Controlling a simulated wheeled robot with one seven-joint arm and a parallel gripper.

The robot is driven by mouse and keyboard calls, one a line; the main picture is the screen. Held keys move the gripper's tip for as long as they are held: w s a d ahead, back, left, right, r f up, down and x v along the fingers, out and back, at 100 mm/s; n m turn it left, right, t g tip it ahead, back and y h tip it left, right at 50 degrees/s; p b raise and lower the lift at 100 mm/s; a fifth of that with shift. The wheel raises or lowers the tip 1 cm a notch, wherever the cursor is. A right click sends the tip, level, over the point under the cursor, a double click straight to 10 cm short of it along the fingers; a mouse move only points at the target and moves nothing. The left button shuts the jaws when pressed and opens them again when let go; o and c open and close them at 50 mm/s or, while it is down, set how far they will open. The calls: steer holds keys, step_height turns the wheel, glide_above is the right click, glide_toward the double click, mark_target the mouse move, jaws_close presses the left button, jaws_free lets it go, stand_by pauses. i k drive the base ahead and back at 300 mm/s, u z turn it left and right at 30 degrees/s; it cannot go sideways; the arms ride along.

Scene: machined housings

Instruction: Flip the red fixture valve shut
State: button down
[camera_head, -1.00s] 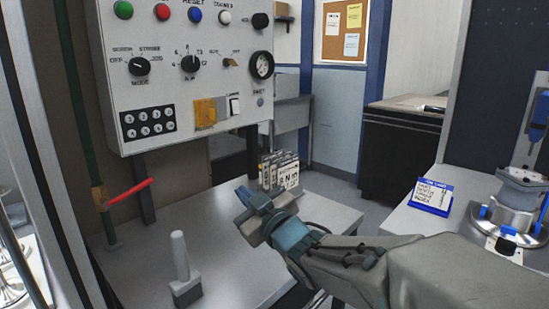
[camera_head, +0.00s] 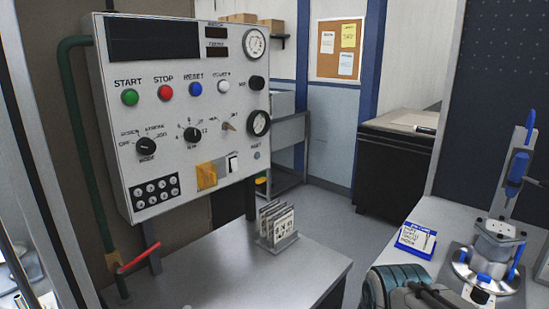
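The red valve lever (camera_head: 138,256) is at the lower left, fixed to a brass-coloured valve body (camera_head: 113,262) low on the green vertical pipe (camera_head: 82,180). The lever sticks out to the right of the pipe and slopes upward to the right. Part of my arm (camera_head: 398,288) shows at the bottom right of centre. My gripper's fingers cannot be made out in this view, and nothing of the arm is near the lever.
A control panel (camera_head: 200,165) with buttons and dials stands right of the pipe. A grey table (camera_head: 215,275) below it carries a rack of plates (camera_head: 277,224). At right, a bench holds a blue-edged sign (camera_head: 416,240) and a round metal fixture (camera_head: 488,268).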

mark_target(119, 269)
steer(key=k, duration=0.5)
steer(key=u, duration=0.85)
steer(key=i, duration=0.15)
steer(key=u, duration=0.05)
